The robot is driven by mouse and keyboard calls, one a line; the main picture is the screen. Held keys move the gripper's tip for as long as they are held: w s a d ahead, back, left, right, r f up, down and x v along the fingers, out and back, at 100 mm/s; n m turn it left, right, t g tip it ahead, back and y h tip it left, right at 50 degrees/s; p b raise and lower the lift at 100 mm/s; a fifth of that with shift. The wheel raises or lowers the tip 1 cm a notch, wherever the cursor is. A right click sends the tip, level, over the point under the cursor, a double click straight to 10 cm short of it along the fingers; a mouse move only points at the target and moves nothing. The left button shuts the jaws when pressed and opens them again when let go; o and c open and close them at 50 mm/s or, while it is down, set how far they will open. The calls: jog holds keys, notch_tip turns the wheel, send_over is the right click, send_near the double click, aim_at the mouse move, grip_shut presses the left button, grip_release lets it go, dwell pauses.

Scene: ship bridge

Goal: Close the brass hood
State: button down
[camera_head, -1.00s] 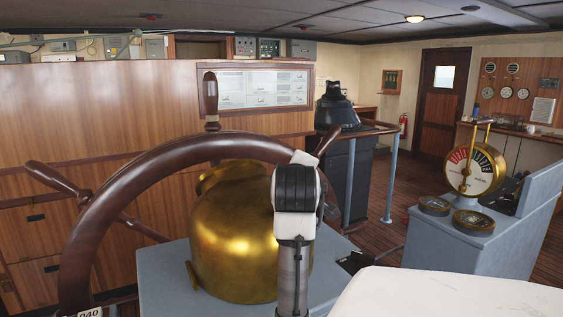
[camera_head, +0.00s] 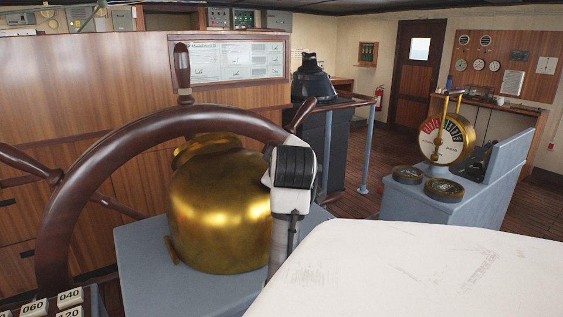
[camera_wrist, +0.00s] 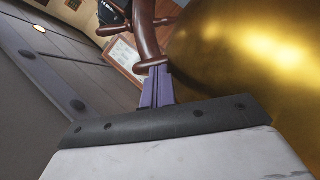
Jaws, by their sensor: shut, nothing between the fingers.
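The brass hood (camera_head: 222,215) is a rounded, shiny dome on a grey pedestal (camera_head: 150,262) behind the ship's wheel. A second rounded brass part shows at its upper back, and a small brass tab at its lower left. I cannot tell how far the hood is open. My arm stands in front of the hood's right edge and hides part of it. My gripper (camera_wrist: 158,80) shows in the wrist view with its fingers together and empty. There the hood (camera_wrist: 240,50) fills the right side, close beside the fingers; I cannot tell whether they touch.
The wooden wheel (camera_head: 85,190) arches in front of the hood, and one of its spoke handles (camera_head: 300,115) lies near my arm. A grey console with a brass telegraph (camera_head: 445,139) stands to the right. A railing (camera_head: 363,150) and dark instrument stand are behind. Wooden floor shows between them.

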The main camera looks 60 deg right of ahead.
jog(key=b+v, duration=0.1)
jog(key=v, duration=1.2)
jog(key=shift+a+r, duration=0.2)
jog(key=shift+a, duration=0.15)
jog(key=shift+s, duration=0.15)
